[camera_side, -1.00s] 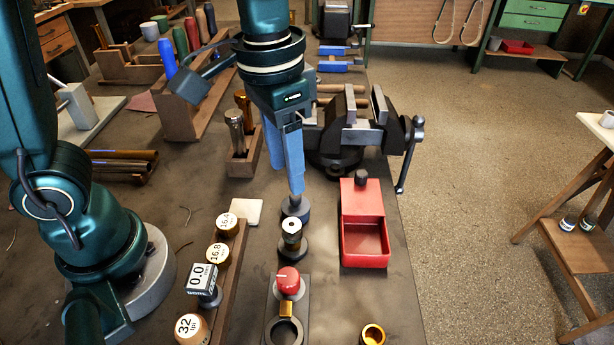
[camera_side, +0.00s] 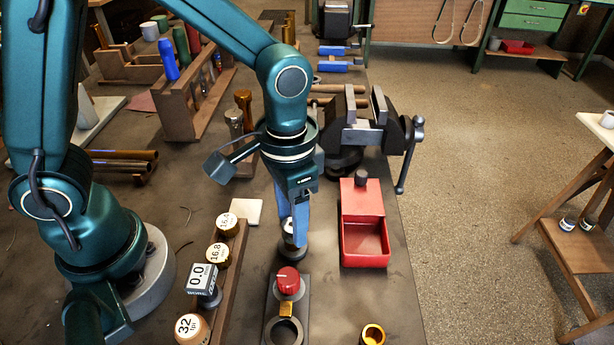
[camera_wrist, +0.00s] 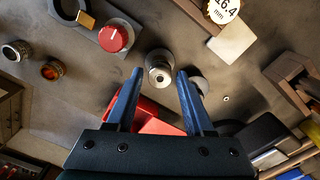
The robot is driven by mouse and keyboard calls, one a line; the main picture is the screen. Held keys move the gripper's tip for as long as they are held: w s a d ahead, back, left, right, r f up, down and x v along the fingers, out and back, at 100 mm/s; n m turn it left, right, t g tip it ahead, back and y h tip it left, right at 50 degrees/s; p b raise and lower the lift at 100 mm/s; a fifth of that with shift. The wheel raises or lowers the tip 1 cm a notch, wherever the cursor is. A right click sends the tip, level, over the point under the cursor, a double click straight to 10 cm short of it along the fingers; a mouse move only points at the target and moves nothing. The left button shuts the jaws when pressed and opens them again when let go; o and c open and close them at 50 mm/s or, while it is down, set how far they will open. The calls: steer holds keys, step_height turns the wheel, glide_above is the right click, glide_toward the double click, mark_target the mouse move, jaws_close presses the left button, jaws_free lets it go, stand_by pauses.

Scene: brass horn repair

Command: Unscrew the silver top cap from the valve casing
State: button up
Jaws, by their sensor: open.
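The valve casing (camera_side: 293,252) stands upright on the bench on a dark round base, partly hidden in the side view by my gripper. Its silver top cap (camera_wrist: 160,75) faces up in the wrist view, with a dark centre. My gripper (camera_side: 293,238) points down at the casing, and its blue fingers overlap the casing's upper part in the side view. In the wrist view my gripper (camera_wrist: 160,71) is open, with one fingertip to each side of the cap. A gap shows on both sides, and the fingertips' exact height against the cap is unclear.
A red open box (camera_side: 365,243) stands right of the casing, with a bench vise (camera_side: 350,130) behind. A red knob (camera_side: 289,281) on a dark plate is in front. Labelled gauges (camera_side: 218,253) line a wooden rail at left, by a pale square pad (camera_side: 247,212).

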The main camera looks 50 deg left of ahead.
steer(key=shift+f, duration=0.15)
stand_by(0.5)
jaws_close()
steer(key=c, duration=0.5)
jaws_free()
jaws_close()
steer(key=shift+n, duration=2)
steer(key=n, duration=0.2)
steer(key=shift+n, duration=1)
